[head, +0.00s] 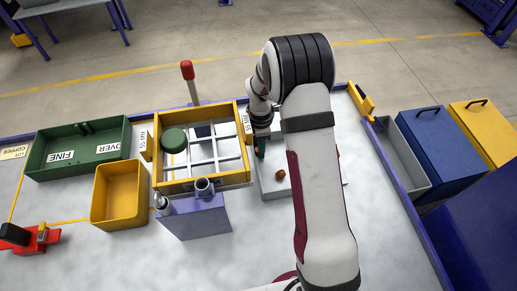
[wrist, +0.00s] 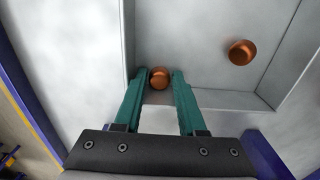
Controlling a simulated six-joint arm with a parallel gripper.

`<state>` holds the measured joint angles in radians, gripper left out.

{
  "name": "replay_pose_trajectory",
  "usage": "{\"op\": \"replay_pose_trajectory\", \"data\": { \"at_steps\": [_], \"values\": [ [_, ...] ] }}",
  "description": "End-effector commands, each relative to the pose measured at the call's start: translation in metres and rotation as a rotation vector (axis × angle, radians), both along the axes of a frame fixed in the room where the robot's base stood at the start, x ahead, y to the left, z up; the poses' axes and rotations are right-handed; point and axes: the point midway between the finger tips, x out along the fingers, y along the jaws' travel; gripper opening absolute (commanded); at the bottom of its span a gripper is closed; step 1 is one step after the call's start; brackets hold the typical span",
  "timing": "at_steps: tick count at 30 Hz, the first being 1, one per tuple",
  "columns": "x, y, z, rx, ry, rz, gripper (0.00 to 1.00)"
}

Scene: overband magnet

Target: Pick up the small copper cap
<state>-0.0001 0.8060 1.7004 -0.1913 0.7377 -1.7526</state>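A small copper cap (wrist: 159,78) lies in a grey tray (wrist: 205,98), close to the tray's wall. In the wrist view it is between the tips of the teal fingers of my gripper (wrist: 159,76). The fingers are apart, with a thin gap seeming to show on each side of the cap. A second, larger-looking copper cap (wrist: 242,52) lies in the same tray to the right, clear of the fingers. In the head view one copper cap (head: 281,173) shows in the tray (head: 277,190); my gripper (head: 260,153) is mostly hidden behind my arm.
A yellow-framed grid box (head: 203,182) with a green round piece (head: 174,140) stands left of the tray. Further left are a yellow bin (head: 120,195) and a green divided bin (head: 80,150). Blue (head: 440,150) and yellow boxes stand right.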

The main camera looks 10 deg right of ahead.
Motion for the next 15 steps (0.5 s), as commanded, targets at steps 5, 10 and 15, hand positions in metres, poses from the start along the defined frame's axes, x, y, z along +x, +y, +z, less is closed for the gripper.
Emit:
{"op": "replay_pose_trajectory", "data": {
  "at_steps": [5,10,15],
  "values": [
    [0.0,0.0002,-0.0017,0.0,0.0,0.0,0.4],
    [0.0,0.0003,-0.0014,0.0,0.0,0.0,0.16],
    [0.0,0.0003,-0.0012,0.0,0.0,0.0,0.0]
  ]
}}
